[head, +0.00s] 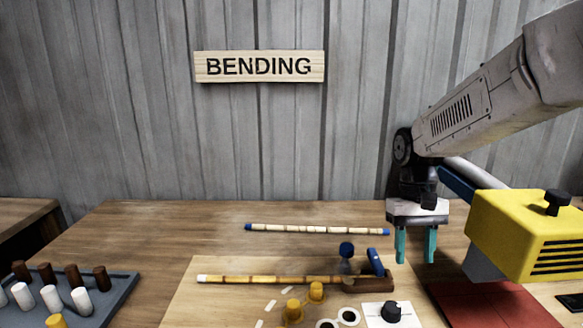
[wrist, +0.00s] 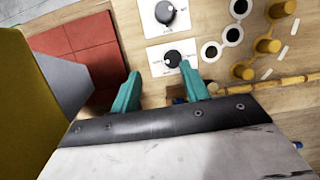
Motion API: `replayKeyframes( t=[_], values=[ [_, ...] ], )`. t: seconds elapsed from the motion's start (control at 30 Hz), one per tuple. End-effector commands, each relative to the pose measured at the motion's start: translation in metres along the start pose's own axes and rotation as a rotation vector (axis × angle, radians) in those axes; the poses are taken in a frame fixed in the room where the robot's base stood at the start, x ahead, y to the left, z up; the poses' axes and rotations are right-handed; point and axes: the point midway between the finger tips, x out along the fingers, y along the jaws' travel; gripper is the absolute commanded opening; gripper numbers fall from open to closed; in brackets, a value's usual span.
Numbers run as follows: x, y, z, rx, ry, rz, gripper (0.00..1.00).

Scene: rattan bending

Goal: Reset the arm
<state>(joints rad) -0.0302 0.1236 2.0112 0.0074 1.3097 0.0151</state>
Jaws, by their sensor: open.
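My gripper (head: 416,256) points down at the right of the head view, with its two teal fingers apart and nothing between them. It is above the table, to the left of a yellow machine (head: 522,232). In the wrist view the open fingers (wrist: 161,72) show over the table by a dial panel (wrist: 173,59). One rattan pole (head: 317,229) with blue ends lies at the back of the table, left of my gripper. Another rattan pole (head: 262,279) lies on the light board (head: 190,305), its right end at a wooden block with a blue lever (head: 376,262).
Yellow pegs (head: 293,310) and white rings (head: 348,316) are on the board's front. A black knob (head: 391,312) sits on a white plate at the front. A grey tray (head: 126,286) of brown and white pegs is at left. Red tiles (wrist: 75,48) lie below the yellow machine.

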Motion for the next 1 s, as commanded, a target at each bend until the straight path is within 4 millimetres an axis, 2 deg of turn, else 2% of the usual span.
replayKeyframes(
  t=[0.03,0.2,0.5,0.7,1.0],
  values=[
    [-0.003,0.002,0.024,0.000,0.024,0.000,0.45],
    [-0.001,0.005,0.091,-0.001,0.099,0.001,0.45],
    [0.024,0.010,0.190,0.003,0.250,0.004,0.45],
    [0.033,0.012,0.228,0.010,0.349,0.004,0.45],
    [0.024,0.012,0.238,0.014,0.420,0.004,0.45]
  ],
)
